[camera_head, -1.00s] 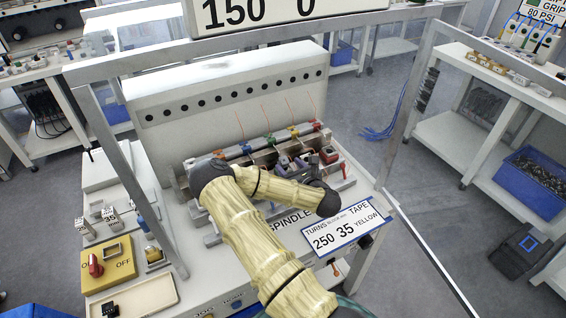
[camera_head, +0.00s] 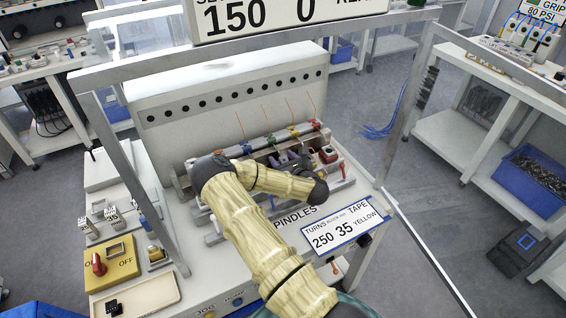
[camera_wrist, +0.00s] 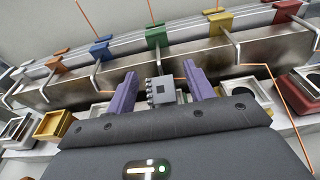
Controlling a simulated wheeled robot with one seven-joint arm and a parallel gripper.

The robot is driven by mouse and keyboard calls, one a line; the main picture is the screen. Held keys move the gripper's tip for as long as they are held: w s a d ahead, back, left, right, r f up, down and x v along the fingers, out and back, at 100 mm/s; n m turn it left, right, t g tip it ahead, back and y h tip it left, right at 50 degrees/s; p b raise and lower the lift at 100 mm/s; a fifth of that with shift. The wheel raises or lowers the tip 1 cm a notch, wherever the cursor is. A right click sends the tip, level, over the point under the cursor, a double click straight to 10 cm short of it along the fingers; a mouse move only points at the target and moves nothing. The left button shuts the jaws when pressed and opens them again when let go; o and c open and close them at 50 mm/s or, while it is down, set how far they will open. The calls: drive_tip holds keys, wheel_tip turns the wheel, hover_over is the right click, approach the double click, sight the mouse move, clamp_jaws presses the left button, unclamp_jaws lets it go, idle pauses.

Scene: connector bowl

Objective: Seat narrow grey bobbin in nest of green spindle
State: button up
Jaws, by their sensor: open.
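The narrow grey bobbin (camera_wrist: 162,91), a small block with a dark square opening and pale pins along its left side, shows in the wrist view. It is upright just below and in front of the green spindle (camera_wrist: 157,38), roughly in line with it. My gripper (camera_wrist: 158,76) has two purple fingers, one on each side of the bobbin, with visible gaps between. The jaws are open. The bobbin's underside and the nest are hidden, so I cannot tell how deep it sits. The head view shows the green spindle (camera_head: 268,138) beyond my arm.
Blue (camera_wrist: 97,50), yellow (camera_wrist: 220,24) and red (camera_wrist: 286,12) spindles flank the green one. A yellow bobbin (camera_wrist: 54,125) lies at left, a white-and-gold one (camera_wrist: 247,97) at right. Thin orange wires rise near the spindles. A metal frame (camera_head: 112,130) surrounds the bench.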

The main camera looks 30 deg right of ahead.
sight(283, 158)
drive_tip(key=c, duration=1.1)
drive_tip(key=shift+c, duration=0.2)
drive_tip(key=shift+r, duration=0.1)
wheel_tip(283, 158, up, 10)
drive_tip(key=shift+f+b, duration=0.1)
drive_tip(key=shift+b, duration=0.45)
